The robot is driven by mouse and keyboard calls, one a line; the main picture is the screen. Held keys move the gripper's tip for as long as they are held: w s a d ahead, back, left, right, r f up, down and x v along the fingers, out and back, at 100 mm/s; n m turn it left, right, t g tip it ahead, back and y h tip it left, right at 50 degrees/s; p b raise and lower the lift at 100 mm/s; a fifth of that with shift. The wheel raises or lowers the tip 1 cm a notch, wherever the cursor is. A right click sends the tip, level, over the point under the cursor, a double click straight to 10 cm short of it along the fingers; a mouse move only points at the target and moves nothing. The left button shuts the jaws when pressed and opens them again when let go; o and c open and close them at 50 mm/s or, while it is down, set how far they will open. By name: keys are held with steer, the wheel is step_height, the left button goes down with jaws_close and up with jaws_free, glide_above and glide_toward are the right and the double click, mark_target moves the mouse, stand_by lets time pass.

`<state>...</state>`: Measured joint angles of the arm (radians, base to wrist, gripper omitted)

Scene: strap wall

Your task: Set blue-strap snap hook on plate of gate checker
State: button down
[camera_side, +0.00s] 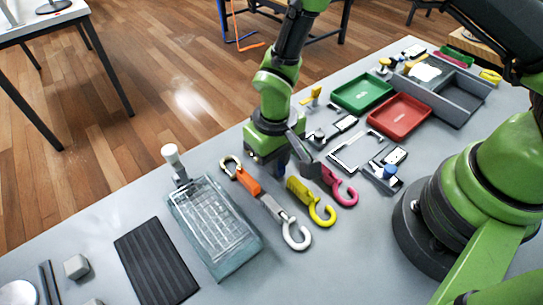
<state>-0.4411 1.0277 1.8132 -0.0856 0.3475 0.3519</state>
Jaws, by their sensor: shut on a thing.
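My gripper (284,160) is low over the table, behind the row of snap hooks. It is shut on a dark blue piece (283,158), seemingly the blue-strap snap hook; its metal hook is mostly hidden by the gripper and I cannot tell whether it touches the table. To the right is a small grey device with a blue knob (389,171) and a light panel. A flat grey frame (350,152) lies just left of it. I cannot tell for sure which of these is the gate checker or its plate.
Near the gripper lie hooks with orange (246,182), grey (273,207), yellow (298,188) and pink (341,186) parts. A clear ribbed tray (247,252) and black mat (155,262) are at left. Green (362,91) and red (399,113) trays stand behind.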

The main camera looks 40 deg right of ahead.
step_height(320, 180, up, 9)
steer(key=shift+r, duration=0.1)
steer(key=n, duration=1.8)
glide_above(326, 114)
step_height(326, 114, down, 3)
steer(key=shift+r, duration=0.15)
steer(key=shift+f, duration=2.9)
steer(key=shift+f, duration=0.2)
